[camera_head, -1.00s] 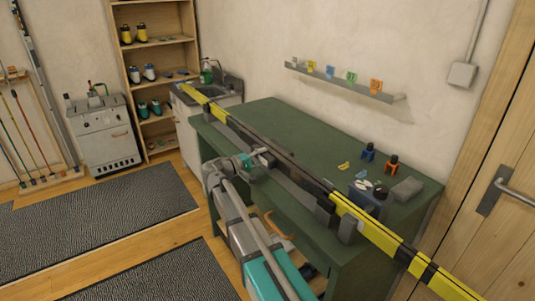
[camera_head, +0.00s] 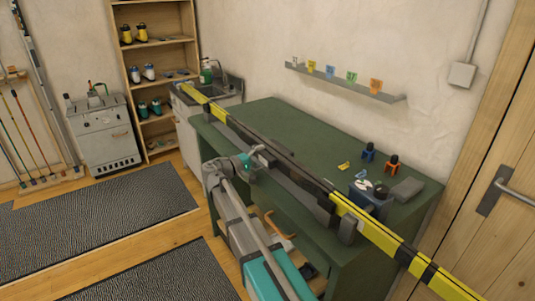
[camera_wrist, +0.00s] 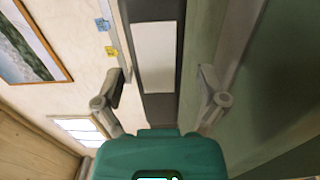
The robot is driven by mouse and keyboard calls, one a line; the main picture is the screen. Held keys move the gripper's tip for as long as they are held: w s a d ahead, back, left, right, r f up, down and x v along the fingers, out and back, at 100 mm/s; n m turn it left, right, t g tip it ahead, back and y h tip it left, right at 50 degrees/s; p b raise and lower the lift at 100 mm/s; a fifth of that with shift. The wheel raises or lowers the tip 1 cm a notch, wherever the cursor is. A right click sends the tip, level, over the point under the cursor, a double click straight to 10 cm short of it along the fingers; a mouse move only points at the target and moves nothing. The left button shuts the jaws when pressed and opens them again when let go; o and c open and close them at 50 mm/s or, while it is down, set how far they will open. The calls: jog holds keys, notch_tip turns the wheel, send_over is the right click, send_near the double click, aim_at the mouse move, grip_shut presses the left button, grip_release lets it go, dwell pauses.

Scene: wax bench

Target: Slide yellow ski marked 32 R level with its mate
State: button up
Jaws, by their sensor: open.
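A long yellow-and-black ski line (camera_head: 385,238) runs along the front of the green bench (camera_head: 290,125). Its yellow part (camera_head: 195,96) at the left reaches toward the sink, and its right yellow end runs past the bench's right side. I cannot tell the two skis apart for certain, and no 32 R mark is legible. My gripper (camera_head: 262,153) is at the dark middle stretch. In the wrist view my gripper (camera_wrist: 163,87) is open, its fingers spread either side of a dark strip with a pale plate (camera_wrist: 158,55). I cannot tell whether they touch it.
Dark vise supports (camera_head: 347,230) stand under the ski line. Small bottles (camera_head: 391,163), a blue can (camera_head: 365,199) and a grey block (camera_head: 407,190) sit at the bench's right end. A wall shelf (camera_head: 345,83) holds coloured tags. A door (camera_head: 500,170) is close at the right.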

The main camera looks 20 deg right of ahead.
jog(key=v, duration=1.2)
dwell(0.5)
